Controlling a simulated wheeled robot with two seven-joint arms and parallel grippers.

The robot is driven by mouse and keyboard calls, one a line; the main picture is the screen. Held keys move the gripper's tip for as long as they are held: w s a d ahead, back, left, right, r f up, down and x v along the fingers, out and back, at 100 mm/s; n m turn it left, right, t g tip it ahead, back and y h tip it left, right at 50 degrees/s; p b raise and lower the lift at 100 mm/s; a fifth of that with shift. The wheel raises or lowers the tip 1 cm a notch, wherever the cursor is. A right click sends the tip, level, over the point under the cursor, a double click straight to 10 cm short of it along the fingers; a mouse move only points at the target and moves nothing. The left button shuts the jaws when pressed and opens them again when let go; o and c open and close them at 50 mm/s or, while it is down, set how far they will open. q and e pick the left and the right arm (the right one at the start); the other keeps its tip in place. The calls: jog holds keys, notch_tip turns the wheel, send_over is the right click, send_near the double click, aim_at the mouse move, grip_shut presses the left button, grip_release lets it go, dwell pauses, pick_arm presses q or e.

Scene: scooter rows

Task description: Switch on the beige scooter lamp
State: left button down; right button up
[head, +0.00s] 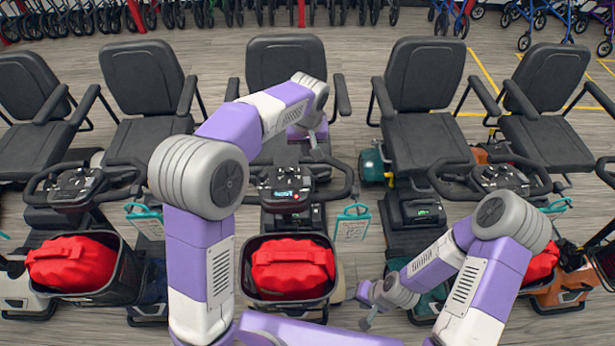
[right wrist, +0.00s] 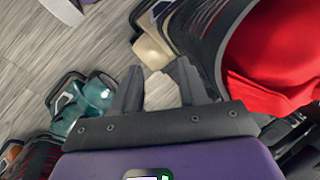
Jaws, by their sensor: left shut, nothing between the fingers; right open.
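The middle scooter has a black tiller console (head: 286,192) with a small lit green display. A beige body part (right wrist: 152,46) shows beside its front basket in the right wrist view. I cannot make out a lamp or its switch. My left arm reaches over this scooter, and its gripper (head: 313,148) is shut and empty above the seat's front, behind the console. My right gripper (head: 367,318) is low, to the right of the middle scooter's basket. In the right wrist view this gripper (right wrist: 157,72) is open and empty, its fingers pointing toward the beige part.
The middle basket (head: 290,297) holds a red bag (head: 292,266). More scooters stand closely on both sides, including a teal one (right wrist: 92,98). Walkers line the back. Bare floor (head: 345,160) shows between the scooters.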

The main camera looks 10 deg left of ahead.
pick_arm(q)
jog(key=b, duration=0.2)
send_near(307, 182)
jog(key=f, duration=0.2)
jog(key=w+f, duration=0.1)
jog(key=f, duration=0.2)
jog(key=shift+w+a+f, duration=0.15)
jog(key=shift+a, duration=0.05)
jog(key=shift+f, duration=0.5)
pick_arm(e)
jog(key=shift+f, duration=0.75)
